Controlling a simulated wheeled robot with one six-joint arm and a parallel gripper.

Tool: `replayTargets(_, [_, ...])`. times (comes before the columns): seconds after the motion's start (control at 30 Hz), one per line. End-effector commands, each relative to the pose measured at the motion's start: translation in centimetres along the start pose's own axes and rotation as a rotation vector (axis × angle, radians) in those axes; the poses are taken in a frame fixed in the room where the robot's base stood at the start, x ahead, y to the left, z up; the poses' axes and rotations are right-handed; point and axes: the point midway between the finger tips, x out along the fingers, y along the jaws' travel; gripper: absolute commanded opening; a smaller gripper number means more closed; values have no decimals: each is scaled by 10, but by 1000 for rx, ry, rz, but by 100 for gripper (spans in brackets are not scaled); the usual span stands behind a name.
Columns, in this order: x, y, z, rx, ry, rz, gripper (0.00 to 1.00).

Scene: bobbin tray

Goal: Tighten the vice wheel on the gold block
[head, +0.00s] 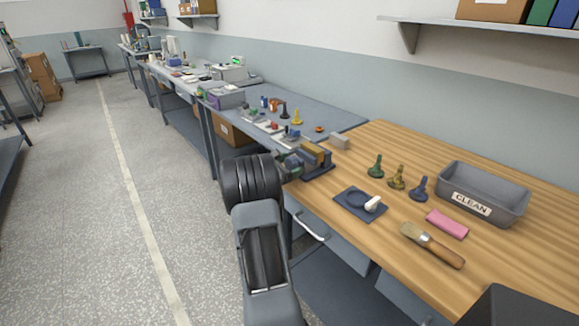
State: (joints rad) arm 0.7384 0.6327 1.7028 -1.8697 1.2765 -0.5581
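The vice (318,171) is a small dark body at the left edge of the wooden bench. The gold block (313,153) sits in it, its top showing. I cannot make out the vice wheel; the left side of the vice is crowded by dark, small shapes next to my arm. My arm (262,240) rises from the bottom of the head view, and its black ribbed end is just left of the vice. My gripper's fingers cannot be told apart there, so I cannot see whether they touch the wheel.
On the wooden bench (510,262) stand a grey bin marked CLEAN (476,207), several spindle-like pieces, a dark tray with a white item (352,203), a pink cloth (447,224) and a brush (433,245). A cluttered grey bench (335,116) adjoins behind. The floor at left is clear.

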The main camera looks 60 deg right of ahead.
Motion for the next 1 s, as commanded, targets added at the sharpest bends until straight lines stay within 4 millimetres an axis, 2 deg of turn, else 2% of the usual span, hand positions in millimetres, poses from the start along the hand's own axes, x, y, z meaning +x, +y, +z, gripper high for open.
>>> replayTargets(0.07, [0,0,-1,-1,1,0,86])
replayTargets(0.3, [-1,0,-1,-3,2,0,86])
replayTargets(0.43, [-10,0,-2,-4,3,2,86])
replayTargets(0.57, [-31,0,-2,-3,3,4,86])
replayTargets(0.8, [-82,0,-2,-3,2,5,86])
replayTargets(1.0, [-115,0,-1,-3,3,2,86])
